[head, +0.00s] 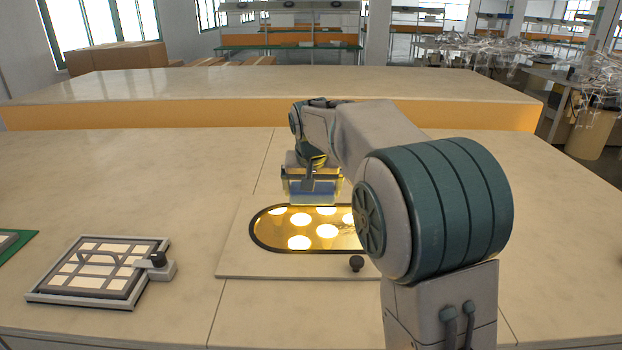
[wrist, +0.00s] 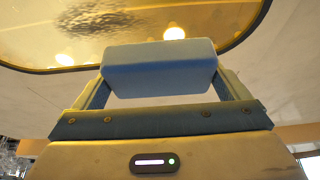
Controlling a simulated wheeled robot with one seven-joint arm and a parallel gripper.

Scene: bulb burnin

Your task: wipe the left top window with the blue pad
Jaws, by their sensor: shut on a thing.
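The blue pad (head: 312,196) is held in my gripper (head: 313,184) over the far edge of a lit oval window (head: 270,237). In the wrist view, the pad (wrist: 160,68) sits between both fingers, in front of the window's dark rim. I cannot tell whether the pad touches the glass. The window (wrist: 205,22) glows amber with several bright round lamps behind it. A dark mottled patch (wrist: 95,22) shows on the glass in the wrist view. My arm hides the window's right end in the head view.
The window is set in a pale panel (head: 233,262) on the bench, with a black knob (head: 356,263) at its front. A framed grid tray (head: 100,268) with a handle and clamp lies at left. A green-edged item (head: 18,243) is at far left. Bare bench lies between.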

